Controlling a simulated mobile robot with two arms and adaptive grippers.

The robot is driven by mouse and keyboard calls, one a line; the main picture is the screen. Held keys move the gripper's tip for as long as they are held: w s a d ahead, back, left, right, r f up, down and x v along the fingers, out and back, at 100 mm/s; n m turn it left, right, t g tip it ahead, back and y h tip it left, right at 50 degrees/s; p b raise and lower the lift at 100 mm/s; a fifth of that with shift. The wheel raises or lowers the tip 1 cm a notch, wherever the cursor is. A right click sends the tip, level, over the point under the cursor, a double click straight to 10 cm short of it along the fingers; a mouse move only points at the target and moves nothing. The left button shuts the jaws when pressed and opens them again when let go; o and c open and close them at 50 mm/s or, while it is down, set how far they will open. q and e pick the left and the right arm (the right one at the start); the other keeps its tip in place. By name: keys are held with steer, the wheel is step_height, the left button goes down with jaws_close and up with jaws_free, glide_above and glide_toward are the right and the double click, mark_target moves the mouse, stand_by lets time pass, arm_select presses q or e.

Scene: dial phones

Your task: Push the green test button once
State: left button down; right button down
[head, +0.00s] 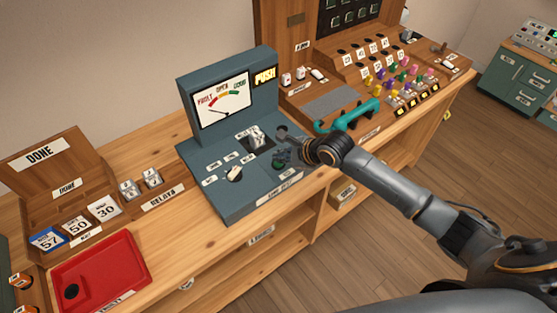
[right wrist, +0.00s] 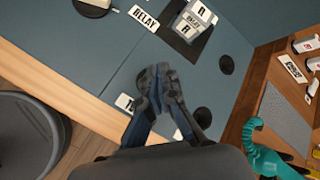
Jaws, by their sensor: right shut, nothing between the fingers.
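The test unit (head: 240,199) is a blue-grey console on the wooden bench, with a FAULT/OPEN/GOOD dial (head: 224,104) and a lit yellow PUSH sign (head: 264,76). The green test button (head: 278,165) shows as a small dark green patch on the console's front right, largely covered by my right gripper (head: 284,154). In the right wrist view my right gripper (right wrist: 160,82) is shut and empty, its tips low over the console top. The button is hidden behind the fingers there, and I cannot tell whether they touch it. My left gripper is not in view.
A relay block (head: 257,137) sits in the console's dark socket, and a selector knob (head: 234,173) is to its left. A red tray (head: 130,243) and a DONE rack (head: 75,208) stand at left.

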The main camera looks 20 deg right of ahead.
mark_target(281, 164)
steer(key=shift+f, duration=0.55)
stand_by(0.7)
stand_by(0.3)
steer(key=shift+r+p, duration=1)
steer(key=shift+p, duration=0.4)
step_height(281, 164, up, 5)
steer(key=p, duration=0.6)
